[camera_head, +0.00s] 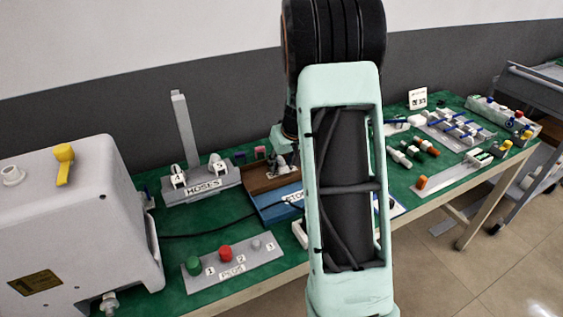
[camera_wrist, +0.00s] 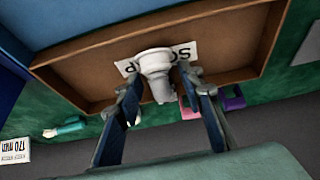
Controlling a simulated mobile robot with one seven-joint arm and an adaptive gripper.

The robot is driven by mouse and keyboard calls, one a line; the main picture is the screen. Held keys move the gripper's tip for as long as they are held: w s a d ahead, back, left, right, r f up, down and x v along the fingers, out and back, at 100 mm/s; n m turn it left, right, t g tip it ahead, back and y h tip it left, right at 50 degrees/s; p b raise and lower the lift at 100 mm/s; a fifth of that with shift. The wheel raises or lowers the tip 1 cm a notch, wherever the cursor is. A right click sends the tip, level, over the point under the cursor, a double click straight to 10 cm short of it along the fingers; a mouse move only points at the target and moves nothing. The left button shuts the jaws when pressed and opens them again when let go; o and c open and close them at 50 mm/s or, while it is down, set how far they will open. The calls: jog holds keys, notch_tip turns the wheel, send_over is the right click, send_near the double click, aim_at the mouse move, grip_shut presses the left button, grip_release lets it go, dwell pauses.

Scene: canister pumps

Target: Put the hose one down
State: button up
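My gripper (camera_wrist: 160,80) is mostly behind my arm in the camera_head view, over the far part of the table. In the camera_wrist view its two fingers close on a pale grey-white hose fitting (camera_wrist: 154,65), with a wide collar and a narrower end. No hose shows on it, and its number is not visible. Behind it lies a brown wooden tray (camera_wrist: 85,75) with a white label partly hidden by the fitting. The tray also shows in the camera_head view (camera_head: 258,182). I cannot tell whether the fitting touches the tray.
A grey rack marked HOSES (camera_head: 205,190) with white fittings stands left of the tray. A blue tray (camera_head: 268,212) lies in front. A grey peg board (camera_head: 232,262) has green and red knobs. A large grey machine (camera_head: 70,225) stands left. Several parts fill the table's right side.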

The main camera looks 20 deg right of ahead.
jog(key=p+v, duration=0.1)
jog(key=v, duration=1.1)
